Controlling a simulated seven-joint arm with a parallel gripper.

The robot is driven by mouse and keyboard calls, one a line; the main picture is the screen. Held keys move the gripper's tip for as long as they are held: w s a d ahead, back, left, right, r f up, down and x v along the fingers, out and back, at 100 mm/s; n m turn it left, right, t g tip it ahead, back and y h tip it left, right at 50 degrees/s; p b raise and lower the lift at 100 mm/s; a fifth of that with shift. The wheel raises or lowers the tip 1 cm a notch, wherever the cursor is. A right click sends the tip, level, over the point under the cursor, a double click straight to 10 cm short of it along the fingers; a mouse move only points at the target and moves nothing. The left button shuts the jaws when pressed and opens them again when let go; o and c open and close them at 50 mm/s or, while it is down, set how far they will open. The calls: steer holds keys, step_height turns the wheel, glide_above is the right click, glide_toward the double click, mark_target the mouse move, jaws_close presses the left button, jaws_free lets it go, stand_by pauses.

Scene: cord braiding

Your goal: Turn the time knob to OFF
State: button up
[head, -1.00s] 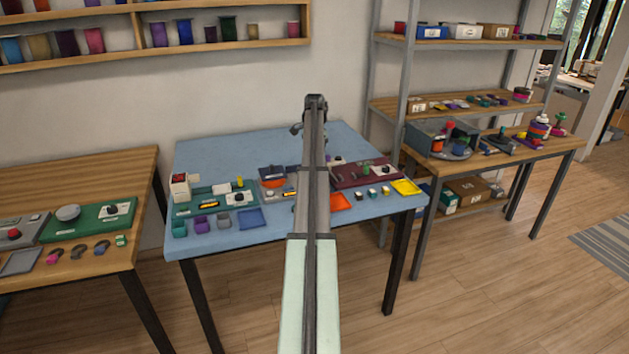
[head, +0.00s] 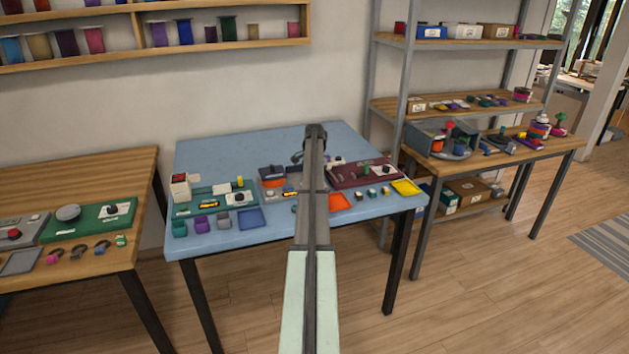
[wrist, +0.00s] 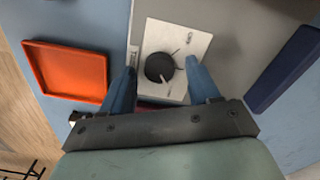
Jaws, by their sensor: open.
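The time knob (wrist: 160,67) is a round black dial with a pale pointer line, on a white plate (wrist: 186,43) with small marks too blurred to read. The pointer slants toward the lower right in the wrist view. My gripper (wrist: 160,70) is open, its two blue fingers on either side of the knob in that view, with visible gaps. I cannot tell how far above the plate the fingertips are. In the head view my arm covers the knob, and the fingers do not show clearly.
The plate is on a grey panel (wrist: 235,25). An orange tray (wrist: 66,70) lies left of it in the wrist view, and a dark blue block (wrist: 285,70) stands at the right. The blue table (head: 240,150) holds other panels and small pieces; its back is clear.

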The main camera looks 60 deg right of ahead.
steer(key=shift+c, duration=0.2)
steer(key=c, duration=1)
steer(key=shift+n, duration=0.4)
steer(key=n, duration=0.4)
steer(key=shift+w+n, duration=0.1)
steer(key=shift+n, duration=0.2)
steer(key=n, duration=1.1)
steer(key=shift+w, duration=0.1)
steer(key=n, duration=0.5)
steer(key=shift+a, duration=0.1)
steer(key=shift+n, duration=0.4)
